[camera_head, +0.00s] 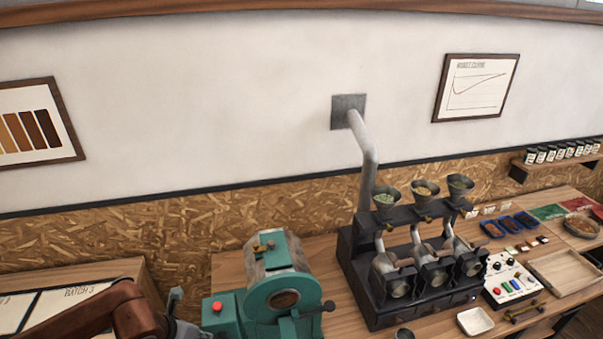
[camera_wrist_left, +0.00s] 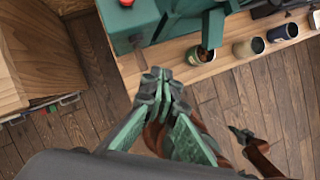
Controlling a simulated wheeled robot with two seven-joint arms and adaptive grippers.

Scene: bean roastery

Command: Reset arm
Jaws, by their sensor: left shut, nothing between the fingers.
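My left gripper (camera_wrist_left: 157,75) is shut and empty in the left wrist view. In the left wrist view a brown link with a dark forked end, which looks like my right gripper (camera_wrist_left: 240,134), shows at the lower right over the floor. It is too small to tell whether it is open or shut.
The workbench (camera_wrist_left: 168,58) carries the green machine and several cups along its front edge. A triple sample roaster (camera_head: 415,265) stands right of the roaster. A control box (camera_head: 512,283) and a wooden tray (camera_head: 565,272) lie farther right. A wooden cabinet (camera_wrist_left: 40,60) stands left.

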